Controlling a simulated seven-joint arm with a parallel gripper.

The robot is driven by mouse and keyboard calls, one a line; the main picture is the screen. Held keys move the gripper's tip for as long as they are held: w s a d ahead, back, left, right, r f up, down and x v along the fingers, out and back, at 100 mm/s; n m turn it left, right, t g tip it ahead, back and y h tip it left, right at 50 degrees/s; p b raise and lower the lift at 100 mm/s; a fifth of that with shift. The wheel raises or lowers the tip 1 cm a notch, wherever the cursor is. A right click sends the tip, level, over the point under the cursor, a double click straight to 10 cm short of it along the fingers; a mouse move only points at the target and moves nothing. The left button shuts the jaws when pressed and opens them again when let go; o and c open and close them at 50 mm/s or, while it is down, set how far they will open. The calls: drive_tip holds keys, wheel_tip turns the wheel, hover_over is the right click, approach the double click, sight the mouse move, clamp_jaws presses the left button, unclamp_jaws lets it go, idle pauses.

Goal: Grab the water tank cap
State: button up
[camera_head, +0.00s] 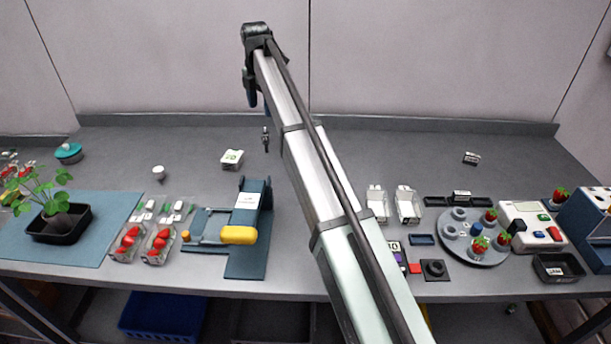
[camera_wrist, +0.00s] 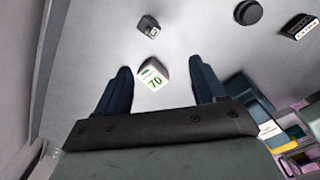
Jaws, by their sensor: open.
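No part in view is clearly marked as the water tank cap. A small white round piece (camera_head: 158,172) stands at the back left, and a teal round lidded pot (camera_head: 68,153) is farther left. A black round disc (camera_wrist: 248,12) lies at the top of the wrist view; I cannot tell whether any of these is the cap. My gripper (camera_wrist: 162,88) is open, its two dark blue fingers wide apart and nothing held. A white box with a green label (camera_wrist: 153,75) shows between the fingers, beyond them. In the head view my gripper (camera_head: 251,97) is above the table's back.
A blue bench device with a yellow cylinder (camera_head: 238,235) stands left of my arm. A plant in a black tray (camera_head: 60,225) is at far left. A round turntable (camera_head: 474,238) with strawberries is at right. The table's back middle is mostly clear.

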drive_tip(key=s+d+m, duration=0.3)
drive_tip(key=d+m, duration=0.2)
drive_tip(key=d, duration=0.5)
drive_tip(key=s+d+f+m, duration=0.15)
drive_tip(key=s+m, duration=0.25)
drive_tip(key=m, duration=1.3)
drive_tip(key=s+d+f+m, duration=0.1)
drive_tip(key=s+d+m, duration=0.15)
drive_tip(key=m, duration=1.45)
drive_tip(key=shift+m+g, duration=0.3)
drive_tip(key=f, duration=0.8)
drive_tip(key=shift+s+a+f, duration=0.15)
drive_tip(key=shift+s+a, duration=0.1)
drive_tip(key=shift+s, duration=0.05)
drive_tip(key=shift+s+d+f, duration=0.15)
drive_tip(key=shift+f, duration=0.55)
drive_tip(key=shift+s+d+f, duration=0.1)
drive_tip(key=shift+d+f, duration=0.05)
drive_tip(key=shift+f, duration=1.8)
